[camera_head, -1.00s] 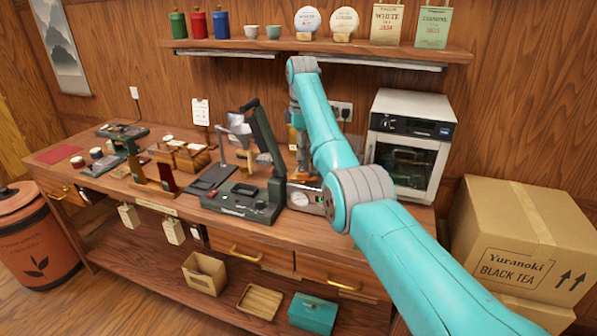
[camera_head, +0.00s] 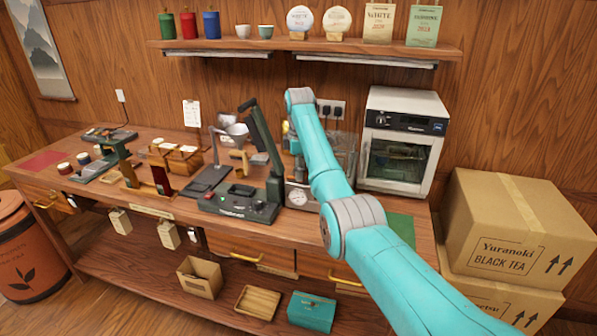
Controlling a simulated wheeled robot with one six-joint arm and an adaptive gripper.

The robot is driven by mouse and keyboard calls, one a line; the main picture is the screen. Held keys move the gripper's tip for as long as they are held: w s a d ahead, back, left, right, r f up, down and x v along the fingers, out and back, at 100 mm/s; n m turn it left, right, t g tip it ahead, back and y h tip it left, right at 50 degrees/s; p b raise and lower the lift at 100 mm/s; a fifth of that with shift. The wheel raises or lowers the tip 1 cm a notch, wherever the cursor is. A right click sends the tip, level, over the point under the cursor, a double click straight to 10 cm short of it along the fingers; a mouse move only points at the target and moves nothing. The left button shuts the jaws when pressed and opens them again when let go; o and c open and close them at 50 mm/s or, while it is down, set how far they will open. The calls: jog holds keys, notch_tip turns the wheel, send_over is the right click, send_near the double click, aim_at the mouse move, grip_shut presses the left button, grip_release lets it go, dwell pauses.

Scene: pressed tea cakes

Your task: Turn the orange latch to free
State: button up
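I cannot make out the orange latch for certain. A small yellow-orange patch (camera_head: 286,129) shows beside my wrist, above the steamer-like machine with a round gauge (camera_head: 297,197), but it is too small to identify. My teal arm reaches over the counter, and its wrist end points down behind the upper link. My gripper's fingers are hidden or too small to make out there, so I cannot see whether they touch anything. The dark press (camera_head: 238,203) with a raised black lever stands just left of the gauge machine.
A white oven (camera_head: 402,140) stands right of my arm, with a green mat (camera_head: 402,230) in front. A wall shelf (camera_head: 300,46) with canisters and tea cakes hangs above. Cardboard boxes (camera_head: 505,230) stand at the right. A funnel stand (camera_head: 212,165) and wooden holders are left of the press.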

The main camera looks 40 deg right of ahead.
grip_shut()
jog(key=shift+w+m, duration=0.1)
jog(key=shift+m, duration=1.6)
jog(key=shift+o, duration=2.2)
grip_release()
